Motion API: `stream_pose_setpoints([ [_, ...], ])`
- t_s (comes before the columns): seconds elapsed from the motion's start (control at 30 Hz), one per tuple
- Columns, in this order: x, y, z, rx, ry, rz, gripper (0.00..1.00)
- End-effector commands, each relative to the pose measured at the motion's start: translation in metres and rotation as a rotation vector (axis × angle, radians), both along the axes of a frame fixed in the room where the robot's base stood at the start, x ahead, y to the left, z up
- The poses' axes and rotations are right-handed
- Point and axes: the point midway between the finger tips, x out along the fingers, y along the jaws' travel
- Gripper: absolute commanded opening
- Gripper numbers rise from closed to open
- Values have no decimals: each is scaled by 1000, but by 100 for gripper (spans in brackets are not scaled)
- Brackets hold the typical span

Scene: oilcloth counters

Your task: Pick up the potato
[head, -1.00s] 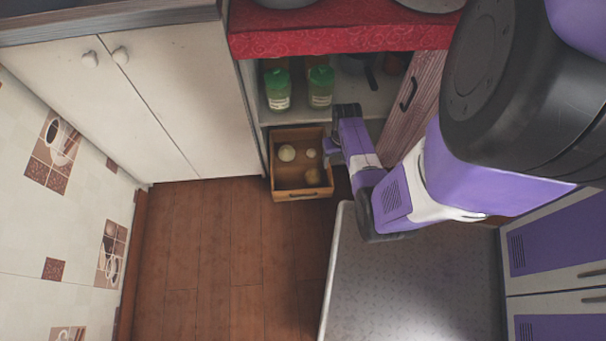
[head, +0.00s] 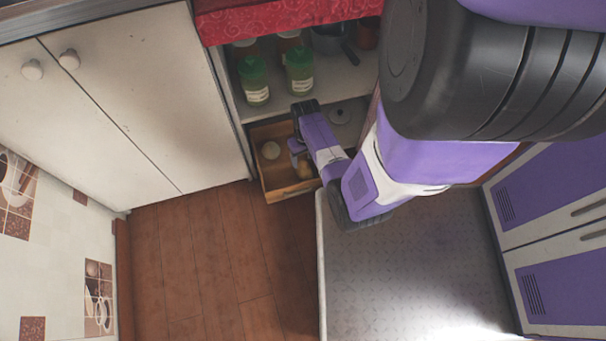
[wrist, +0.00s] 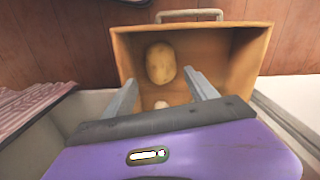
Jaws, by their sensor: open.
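The potato (wrist: 161,62) is a tan oval lying in the open wooden drawer (wrist: 237,62), near its handle side in the wrist view. In the head view the potato (head: 305,173) is partly hidden by my arm. My gripper (wrist: 165,85) is open and empty, its two fingers pointing into the drawer with the potato ahead, between and beyond the fingertips. In the head view my gripper (head: 297,150) is over the drawer. A small pale item (wrist: 161,104) shows low between the fingers, mostly hidden.
Green-capped jars (head: 254,82) stand on the shelf above. White cabinet doors (head: 150,90) are to the left. The wooden floor (head: 210,250) in front is clear.

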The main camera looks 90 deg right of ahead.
Motion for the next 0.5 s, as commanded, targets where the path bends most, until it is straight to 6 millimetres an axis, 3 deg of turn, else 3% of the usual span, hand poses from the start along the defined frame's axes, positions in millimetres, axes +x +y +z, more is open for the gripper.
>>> stream_pose_setpoints([
  [0.03,0,0,-12,0,0,0,67],
  [0.5,0,0,-48,1,0,-1,67],
])
